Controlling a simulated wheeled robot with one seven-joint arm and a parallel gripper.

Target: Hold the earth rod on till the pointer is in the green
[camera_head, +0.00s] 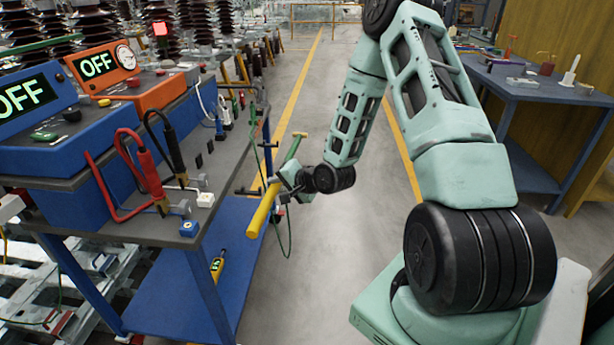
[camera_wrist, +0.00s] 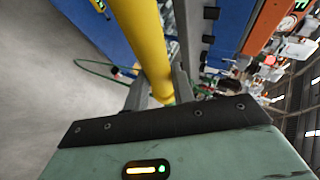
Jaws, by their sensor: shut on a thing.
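My gripper (camera_head: 279,186) is shut around the earth rod, a yellow rod (camera_head: 263,210) with a green far part. The rod is tilted in the aisle, just right of the blue bench, its yellow end low and toward me. In the wrist view the yellow shaft (camera_wrist: 147,40) runs between the two fingers (camera_wrist: 160,88). A thin green cable (camera_head: 289,240) hangs by the rod. The round white dial (camera_head: 125,56) is on an orange box (camera_head: 118,80) whose display reads OFF. Its pointer is too small to read. I cannot tell what the rod's far end touches.
The blue bench (camera_head: 225,168) carries a blue box (camera_head: 60,135), also reading OFF, and red and black leads (camera_head: 147,165) on stands. Black hooks stick out from its right edge near the rod. A second bench (camera_head: 540,92) stands at right. The floor between is clear.

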